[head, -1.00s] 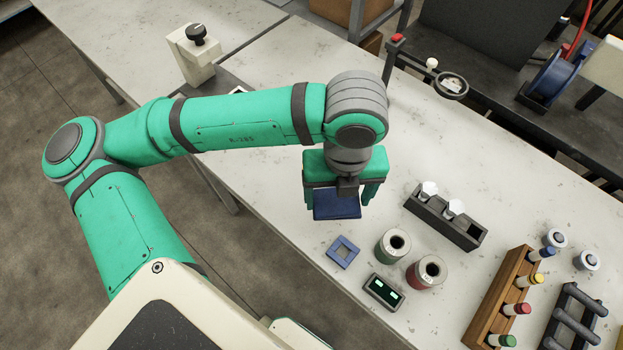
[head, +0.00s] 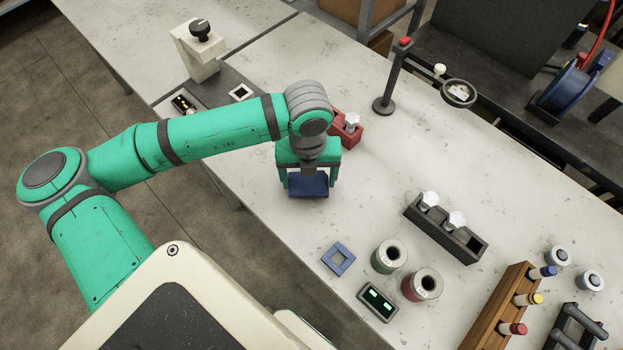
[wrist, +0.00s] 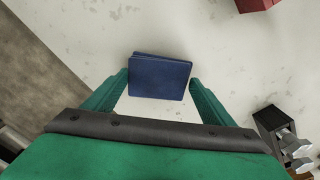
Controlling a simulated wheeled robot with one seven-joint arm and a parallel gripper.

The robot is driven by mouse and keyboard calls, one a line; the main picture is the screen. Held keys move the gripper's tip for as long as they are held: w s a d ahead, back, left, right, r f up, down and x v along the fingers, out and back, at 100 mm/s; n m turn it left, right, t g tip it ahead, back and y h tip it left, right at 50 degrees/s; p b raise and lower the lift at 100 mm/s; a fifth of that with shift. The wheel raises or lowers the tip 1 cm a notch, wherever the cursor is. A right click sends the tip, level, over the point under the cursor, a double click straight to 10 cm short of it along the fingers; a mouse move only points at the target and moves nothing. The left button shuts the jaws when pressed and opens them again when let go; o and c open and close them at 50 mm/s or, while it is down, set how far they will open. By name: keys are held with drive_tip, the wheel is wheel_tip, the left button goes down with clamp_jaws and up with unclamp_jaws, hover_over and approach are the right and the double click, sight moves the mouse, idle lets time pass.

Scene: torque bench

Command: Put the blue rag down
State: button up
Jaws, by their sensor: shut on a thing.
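The blue rag (head: 309,186) is a flat, folded dark blue square held between the fingers of my gripper (head: 308,182). In the wrist view the rag (wrist: 160,77) lies between the two green fingertips of my gripper (wrist: 158,84), which are shut on it. The pale bench top (head: 250,208) is below. I cannot tell whether the rag touches the bench or hangs just above it.
A red block with a silver bolt (head: 345,133) stands just behind my gripper. Bench around the rag is clear.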

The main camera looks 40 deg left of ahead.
drive_tip(key=shift+f, duration=0.7)
drive_tip(key=shift+d+f, duration=0.2)
drive_tip(key=shift+d, duration=0.05)
drive_tip(key=shift+a+f, duration=0.1)
drive_tip(key=o, duration=0.9)
drive_tip(key=shift+s+a, duration=0.1)
